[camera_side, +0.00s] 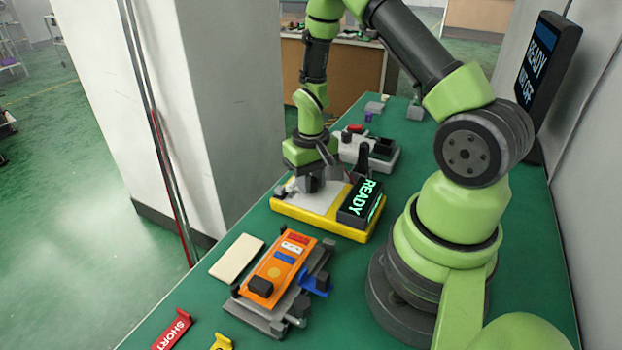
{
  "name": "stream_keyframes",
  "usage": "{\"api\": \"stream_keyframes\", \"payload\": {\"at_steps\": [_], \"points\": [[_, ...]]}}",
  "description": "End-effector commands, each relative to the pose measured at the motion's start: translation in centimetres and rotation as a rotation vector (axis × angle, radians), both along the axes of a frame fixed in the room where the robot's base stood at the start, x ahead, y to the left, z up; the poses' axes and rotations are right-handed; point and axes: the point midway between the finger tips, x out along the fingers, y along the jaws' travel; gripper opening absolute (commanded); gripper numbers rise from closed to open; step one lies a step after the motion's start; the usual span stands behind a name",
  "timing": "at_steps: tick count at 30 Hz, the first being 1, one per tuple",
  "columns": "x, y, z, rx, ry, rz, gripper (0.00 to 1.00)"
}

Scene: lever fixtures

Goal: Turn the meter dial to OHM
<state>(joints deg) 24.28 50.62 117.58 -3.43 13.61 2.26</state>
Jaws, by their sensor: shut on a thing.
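The meter (318,223) is a yellow base with a light grey top plate and a black display that reads READY in green. It stands on the green table in the middle of the camera_side view. My gripper (311,183) points down over the light plate, shut on the small dark dial there. My fingers hide most of the dial, so its pointing direction and any OHM mark cannot be read.
An orange device (279,264) sits on a grey fixture in front of the meter, with a blue clip (314,283) beside it. A beige block (237,258), a red SHORT tag (173,330) and a yellow tag (222,342) lie nearby. A grey fixture (384,162) stands behind. A READY screen (546,60) is at right.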

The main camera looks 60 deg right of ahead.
Motion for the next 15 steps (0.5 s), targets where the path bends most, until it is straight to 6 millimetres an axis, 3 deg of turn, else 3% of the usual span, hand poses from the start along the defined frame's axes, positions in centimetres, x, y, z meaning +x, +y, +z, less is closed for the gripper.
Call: {"api": "stream_keyframes", "payload": {"at_steps": [10,11,13,15], "points": [[-0.06,0.00,0.07,0.001,0.002,-0.004,0.02],[-0.06,0.00,0.07,0.001,0.002,-0.004,0.30],[-0.04,0.00,0.06,0.001,0.001,-0.003,0.46],[-0.04,0.00,0.05,0.001,0.001,-0.003,0.51]]}}
